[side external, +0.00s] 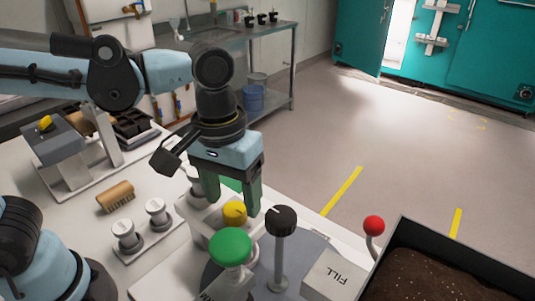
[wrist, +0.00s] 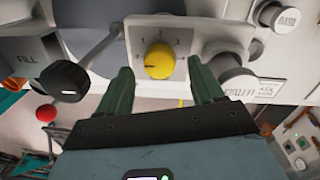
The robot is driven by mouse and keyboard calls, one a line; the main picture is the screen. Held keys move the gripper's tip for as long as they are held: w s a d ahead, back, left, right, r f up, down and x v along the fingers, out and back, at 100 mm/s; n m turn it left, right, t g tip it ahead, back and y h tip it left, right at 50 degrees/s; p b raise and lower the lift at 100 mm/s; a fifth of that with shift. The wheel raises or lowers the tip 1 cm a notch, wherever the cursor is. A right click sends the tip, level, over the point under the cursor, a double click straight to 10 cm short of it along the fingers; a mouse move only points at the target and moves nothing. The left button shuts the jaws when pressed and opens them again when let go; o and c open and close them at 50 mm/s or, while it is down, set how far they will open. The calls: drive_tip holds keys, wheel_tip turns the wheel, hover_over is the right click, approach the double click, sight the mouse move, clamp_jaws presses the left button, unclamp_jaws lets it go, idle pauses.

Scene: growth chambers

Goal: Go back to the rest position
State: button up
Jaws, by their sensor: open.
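My gripper (side external: 233,193) points down over the work table, its two green fingers spread apart with nothing held between them. In the wrist view my gripper (wrist: 165,88) shows its fingers on either side of a yellow dial (wrist: 159,61), which has a dark pointer line and numbers around it. In the side view the yellow dial (side external: 235,213) sits on a white block just below and in front of the fingers. I cannot tell whether a finger touches it.
A green button (side external: 230,247), a black knob (side external: 280,220) on a post and a red ball-topped lever (side external: 373,226) stand near the gripper. A soil tray (side external: 398,232) is at right. Open floor lies beyond.

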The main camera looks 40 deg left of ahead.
drive_tip(key=shift+f, duration=0.95)
drive_tip(key=m, duration=0.4)
drive_tip(key=shift+d+r+m, duration=0.1)
drive_tip(key=shift+m, duration=0.3)
drive_tip(key=m, duration=0.4)
drive_tip(key=shift+m+g, duration=0.3)
drive_tip(key=m, duration=0.4)
drive_tip(key=shift+w+d, duration=0.1)
drive_tip(key=m, duration=0.4)
